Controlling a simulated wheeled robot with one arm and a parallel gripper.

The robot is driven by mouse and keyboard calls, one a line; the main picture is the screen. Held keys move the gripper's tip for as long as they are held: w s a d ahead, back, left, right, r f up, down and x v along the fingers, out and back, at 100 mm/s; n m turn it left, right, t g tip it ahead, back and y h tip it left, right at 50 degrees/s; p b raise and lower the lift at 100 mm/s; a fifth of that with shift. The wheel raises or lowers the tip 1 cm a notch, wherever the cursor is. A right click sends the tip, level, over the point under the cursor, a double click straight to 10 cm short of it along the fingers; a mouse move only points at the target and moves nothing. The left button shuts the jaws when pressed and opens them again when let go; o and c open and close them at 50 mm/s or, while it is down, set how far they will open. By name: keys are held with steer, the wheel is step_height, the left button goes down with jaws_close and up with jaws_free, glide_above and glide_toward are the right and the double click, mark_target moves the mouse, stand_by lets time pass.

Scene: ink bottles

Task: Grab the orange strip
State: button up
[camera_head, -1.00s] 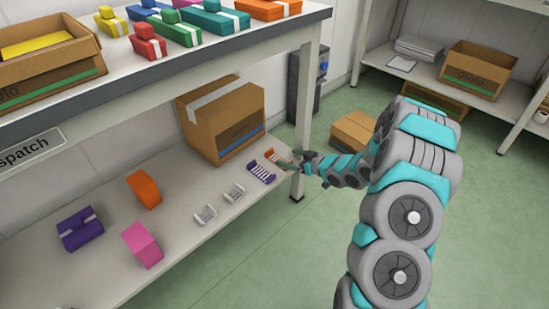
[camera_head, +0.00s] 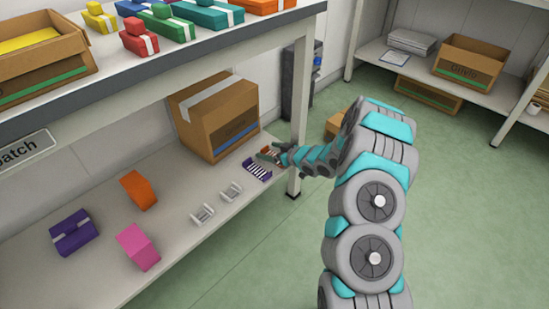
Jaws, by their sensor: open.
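The orange strip (camera_head: 267,149) is a small orange piece with pale stripes on the lower shelf (camera_head: 185,170), near its front right end. My gripper (camera_head: 270,155) reaches in from the right, low over the shelf, right at the strip. Its fingers are open and partly cover the strip. It is too small to tell whether they touch it. A purple striped piece (camera_head: 257,170) lies just in front of the strip, close to my gripper.
A closed cardboard box (camera_head: 215,120) stands behind the strip. Two white pieces (camera_head: 203,214), an orange block (camera_head: 138,190), a pink block (camera_head: 138,246) and a purple block (camera_head: 74,232) lie leftward on the shelf.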

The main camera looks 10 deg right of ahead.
steer(key=shift+w+a+f, duration=0.1)
steer(key=shift+w, duration=0.1)
steer(key=shift+c, duration=0.2)
steer(key=c, duration=1.4)
